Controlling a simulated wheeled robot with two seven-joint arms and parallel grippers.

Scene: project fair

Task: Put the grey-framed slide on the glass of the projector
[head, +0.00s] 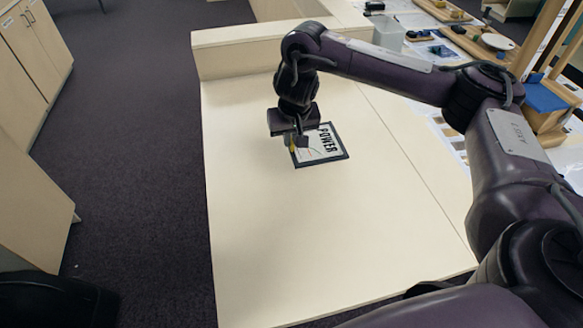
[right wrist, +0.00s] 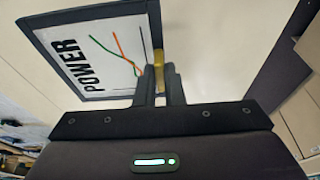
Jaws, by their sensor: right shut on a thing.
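The grey-framed slide (head: 324,146) shows in the head view over the pale table, with a white pane, the word POWER and coloured lines. It also fills the upper left of the right wrist view (right wrist: 112,60). A yellow tab (right wrist: 159,72) stands at its edge. My right gripper (head: 297,146) is shut on this tab, seen close up in the right wrist view (right wrist: 160,82). The slide looks about level; I cannot tell whether it touches the table. I cannot make out the projector for certain. My left gripper is not in view.
The pale table (head: 270,250) is bare around the slide, with a raised ledge (head: 235,50) at its far end. A clear box (head: 388,33), trays and a wooden stand with a blue part (head: 543,97) are at the upper right. Cabinets (head: 35,40) stand left across dark carpet.

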